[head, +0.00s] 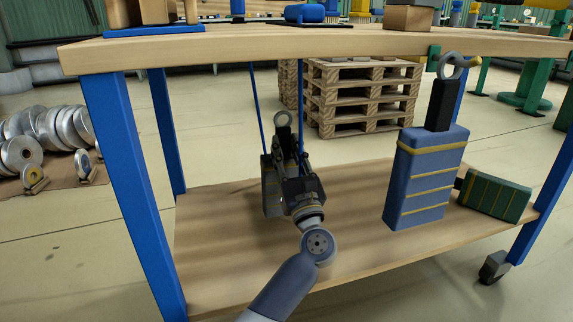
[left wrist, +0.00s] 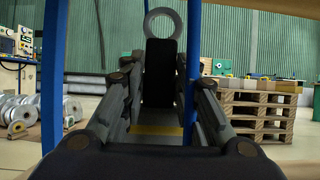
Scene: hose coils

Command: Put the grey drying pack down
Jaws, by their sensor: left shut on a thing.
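The grey drying pack (head: 270,187) is upright at the lower shelf (head: 235,260) of the workbench, mostly hidden behind my left gripper (head: 284,150) in the head view. I cannot tell whether its base touches the shelf. Its grey ring shows above the gripper. In the left wrist view my left gripper (left wrist: 160,92) is shut on the pack's black neck (left wrist: 159,72), with the ring (left wrist: 163,22) above and a yellow band (left wrist: 157,129) below. My right gripper is not in view.
A blue pack (head: 425,180) with yellow bands stands on the shelf to the right. A green pack (head: 496,196) lies beside it. The bench top (head: 330,42) overhangs the shelf, and blue legs (head: 130,180) stand at its corners. Shelf between the grey and blue packs is clear.

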